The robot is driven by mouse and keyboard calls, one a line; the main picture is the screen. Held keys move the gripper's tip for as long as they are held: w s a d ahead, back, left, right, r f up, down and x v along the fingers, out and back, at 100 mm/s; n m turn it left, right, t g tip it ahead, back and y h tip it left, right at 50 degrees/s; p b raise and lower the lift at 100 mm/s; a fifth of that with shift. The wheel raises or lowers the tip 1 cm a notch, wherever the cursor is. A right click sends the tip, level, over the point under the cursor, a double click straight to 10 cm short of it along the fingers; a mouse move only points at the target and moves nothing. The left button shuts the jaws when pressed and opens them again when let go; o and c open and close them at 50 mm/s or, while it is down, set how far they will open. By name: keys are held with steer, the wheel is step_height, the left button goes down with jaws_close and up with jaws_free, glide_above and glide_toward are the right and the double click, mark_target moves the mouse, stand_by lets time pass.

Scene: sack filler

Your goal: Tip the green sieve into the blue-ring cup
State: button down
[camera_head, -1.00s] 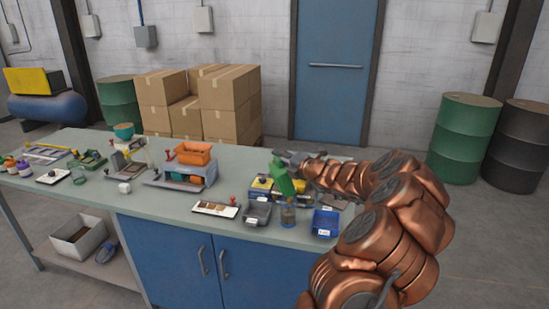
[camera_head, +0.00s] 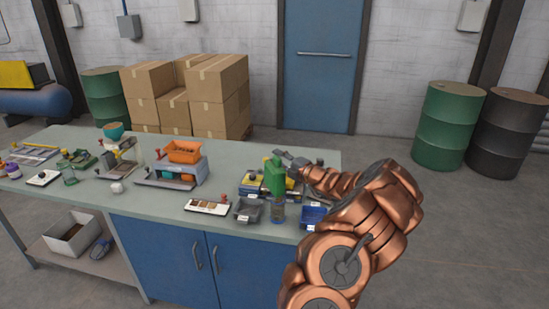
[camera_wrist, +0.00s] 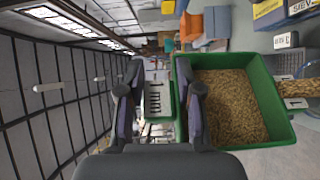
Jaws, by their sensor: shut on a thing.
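My gripper (camera_wrist: 160,100) is shut on the green sieve (camera_wrist: 286,123) by its end nearest my wrist. In the wrist view the sieve is a green box with tan grain (camera_wrist: 225,105) inside, and grain runs out over its right edge (camera_wrist: 295,88). In the head view the sieve (camera_head: 275,176) is held steeply tipped, above the clear blue-ring cup (camera_head: 278,211) on the bench. The cup's fill level is too small to tell.
A grey bin (camera_head: 247,211) stands left of the cup and a blue bin (camera_head: 313,216) right of it. Yellow and blue boxes (camera_head: 250,185) lie behind. A white tray (camera_head: 207,207) lies farther left on the bench (camera_head: 160,207). An orange bin (camera_head: 184,152) stands back left.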

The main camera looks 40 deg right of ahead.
steer(key=s+d+f+m+t+h, duration=0.1)
steer(key=s+d+f+m+t, duration=0.1)
steer(key=d+m, duration=0.3)
steer(key=shift+d+f+m, duration=0.25)
steer(key=shift+f+m, duration=0.3)
steer(key=shift+m, duration=0.35)
steer(key=shift+r, duration=0.1)
step_height(320, 180, up, 3)
steer(key=n, duration=0.3)
steer(key=n+g, duration=0.1)
steer(key=n, duration=0.2)
steer(key=shift+g+y, duration=0.3)
